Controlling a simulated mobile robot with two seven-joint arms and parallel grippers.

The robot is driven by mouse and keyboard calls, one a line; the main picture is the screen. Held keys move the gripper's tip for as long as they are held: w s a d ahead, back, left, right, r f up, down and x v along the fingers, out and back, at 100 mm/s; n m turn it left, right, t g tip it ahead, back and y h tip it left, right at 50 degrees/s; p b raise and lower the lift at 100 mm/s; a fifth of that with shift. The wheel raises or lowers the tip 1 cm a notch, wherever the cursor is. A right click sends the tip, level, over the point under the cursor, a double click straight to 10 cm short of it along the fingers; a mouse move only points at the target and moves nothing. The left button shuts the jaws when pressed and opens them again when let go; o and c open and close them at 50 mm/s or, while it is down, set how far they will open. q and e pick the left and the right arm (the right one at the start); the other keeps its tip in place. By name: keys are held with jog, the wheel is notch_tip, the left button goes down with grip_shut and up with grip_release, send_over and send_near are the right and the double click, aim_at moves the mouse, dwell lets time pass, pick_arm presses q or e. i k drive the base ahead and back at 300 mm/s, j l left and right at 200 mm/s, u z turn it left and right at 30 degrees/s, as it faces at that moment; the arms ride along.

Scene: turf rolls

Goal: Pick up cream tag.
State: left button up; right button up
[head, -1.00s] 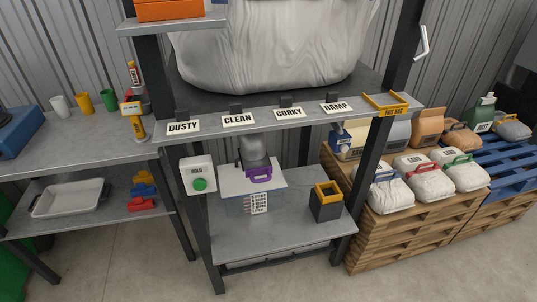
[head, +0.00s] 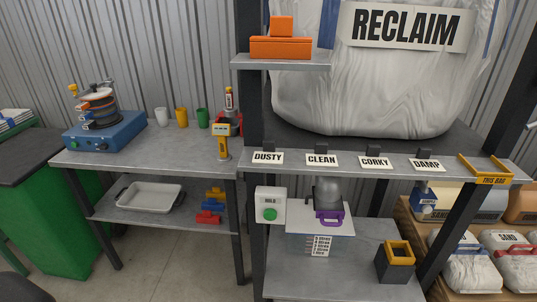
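I cannot single out a cream tag. Several pale lettered cards stand along the front edge of the middle shelf, each by a black block: DUSTY (head: 268,158), CLEAN (head: 321,160), CORKY (head: 375,163) and DAMP (head: 427,165). Whether any of them is the cream tag I cannot tell. A yellow holder marked THIS BAG (head: 490,180) sits at the right end of that edge and looks empty. Neither gripper is in view.
A large white RECLAIM bag (head: 370,90) hangs above the shelf (head: 345,154). Left is a grey bench (head: 185,150) with a blue sieve machine (head: 104,132), cups and a yellow handheld device (head: 222,142). Below are a white tray (head: 150,195) and a black yellow-rimmed box (head: 397,265).

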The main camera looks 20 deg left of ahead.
aim_at(268, 156)
jog(key=i+l, duration=0.7)
jog(key=i+l+u, duration=0.25)
jog(key=u, duration=1.45)
jog(key=i, duration=0.3)
